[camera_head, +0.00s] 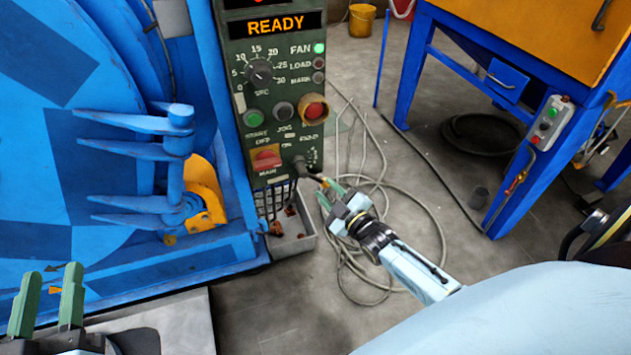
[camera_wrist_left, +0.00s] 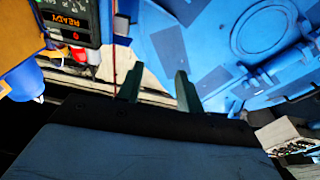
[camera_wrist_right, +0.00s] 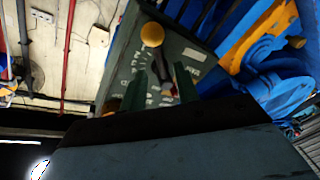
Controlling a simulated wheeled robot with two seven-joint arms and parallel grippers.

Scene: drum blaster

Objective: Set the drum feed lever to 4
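The green control panel (camera_head: 285,120) shows a dark lever (camera_head: 313,176) with a small yellow tip at its lower right corner. I take it for the feed lever; the scale marks beside it are too small to read. My right gripper (camera_head: 331,194) is open with its fingertips close to the lever's tip; contact cannot be told. In the right wrist view, a yellow ball (camera_wrist_right: 152,35) on a dark stick shows just beyond the parted fingers. My left gripper (camera_head: 50,296) is open and empty at the lower left, before the blue machine.
The blue drum machine (camera_head: 110,185) with its hinge arms fills the left. The panel has a READY display (camera_head: 275,25), a dial, buttons and a red main switch (camera_head: 267,158). A grey tray (camera_head: 292,240) sits below. Cables (camera_head: 400,200) lie on the floor; a blue-legged cabinet (camera_head: 520,50) stands right.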

